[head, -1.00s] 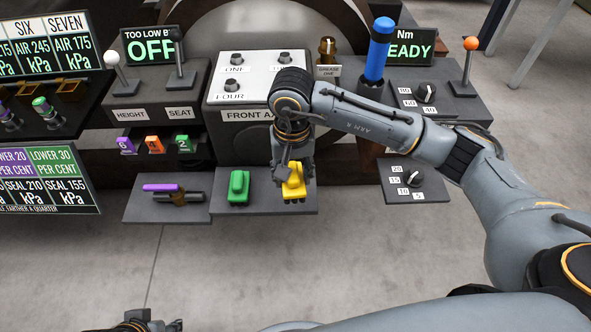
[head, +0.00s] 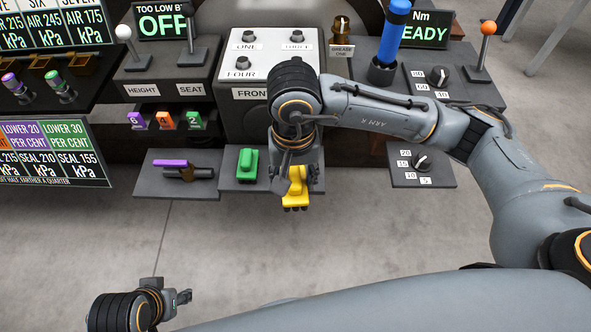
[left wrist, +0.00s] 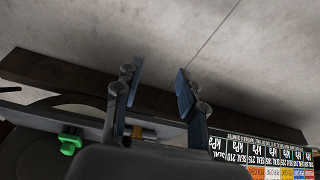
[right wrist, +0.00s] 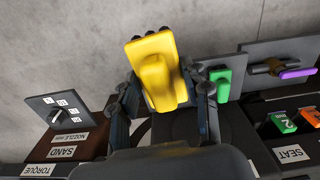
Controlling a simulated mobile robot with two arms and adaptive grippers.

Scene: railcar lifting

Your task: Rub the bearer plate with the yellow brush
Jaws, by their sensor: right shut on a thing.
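The yellow brush (head: 297,192) is held in my right gripper (head: 290,174), in front of the low shelf's right end. In the right wrist view the yellow brush (right wrist: 158,75) sits between the two fingers, bristle tufts at its far end. My left gripper (head: 183,298) is empty and low at the lower left; the left wrist view shows its fingers (left wrist: 157,88) apart. A white-topped box (head: 270,67) with knobs and a "FRONT" label stands behind my right gripper. No label names a bearer plate, so I cannot tell which surface it is.
A green brush (head: 247,165) stands on the low shelf (head: 232,184). A purple-handled tool (head: 182,168) lies on the shelf to its left. A blue cylinder (head: 393,35), a dark dial panel (head: 420,172) and levers stand around. The floor in front is clear.

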